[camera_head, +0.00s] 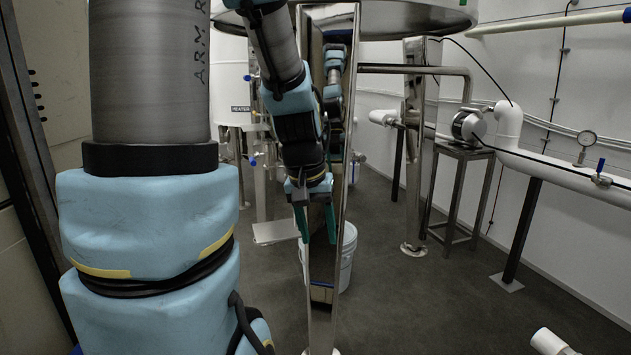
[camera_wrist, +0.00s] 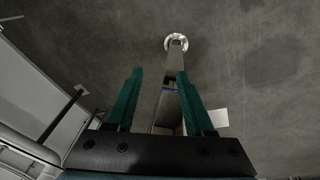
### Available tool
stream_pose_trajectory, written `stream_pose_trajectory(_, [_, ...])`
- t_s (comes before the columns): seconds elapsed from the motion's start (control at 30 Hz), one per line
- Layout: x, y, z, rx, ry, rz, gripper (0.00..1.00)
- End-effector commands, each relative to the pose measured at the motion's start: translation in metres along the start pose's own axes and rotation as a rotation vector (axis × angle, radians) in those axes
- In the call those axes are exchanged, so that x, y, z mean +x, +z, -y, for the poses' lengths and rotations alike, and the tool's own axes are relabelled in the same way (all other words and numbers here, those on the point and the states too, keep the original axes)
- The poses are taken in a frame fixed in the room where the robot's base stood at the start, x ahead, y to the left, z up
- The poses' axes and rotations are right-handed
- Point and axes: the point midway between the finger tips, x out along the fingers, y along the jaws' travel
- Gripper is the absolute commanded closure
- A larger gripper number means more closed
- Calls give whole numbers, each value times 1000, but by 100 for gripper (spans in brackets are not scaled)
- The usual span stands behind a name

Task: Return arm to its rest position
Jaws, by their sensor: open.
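My gripper (camera_head: 316,222) hangs at the end of my arm, pointing down, in front of a polished steel column. Its two green fingers are apart. In the wrist view my gripper (camera_wrist: 160,84) shows its fingers spread with nothing held between them. The steel column (camera_head: 325,290) runs close beside or behind the fingers; I cannot tell whether they touch it. In the wrist view the steel column (camera_wrist: 164,100) shows between the fingers, reaching down to a round foot on the floor.
A white bucket (camera_head: 347,262) stands behind the column. A steel tank (camera_head: 415,15) is overhead. A pump on a stand (camera_head: 462,185) and a white pipe (camera_head: 560,168) with a gauge (camera_head: 587,139) line the right side. A white pipe end (camera_head: 550,341) is at bottom right. The middle floor (camera_head: 430,300) is clear.

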Motion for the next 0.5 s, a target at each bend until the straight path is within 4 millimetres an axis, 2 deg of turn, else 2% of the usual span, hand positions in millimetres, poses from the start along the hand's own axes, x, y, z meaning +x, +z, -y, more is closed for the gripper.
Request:
stream_pose_trajectory(0.03, [5, 16, 18, -25, -34, 12, 47])
stream_pose_trajectory(0.2, [16, 69, 67, -88, -130, 44, 47])
stream_pose_trajectory(0.3, [-13, 60, 62, -86, -129, 39, 47])
stream_pose_trajectory(0.5, [-55, 52, 56, -84, -128, 40, 47])
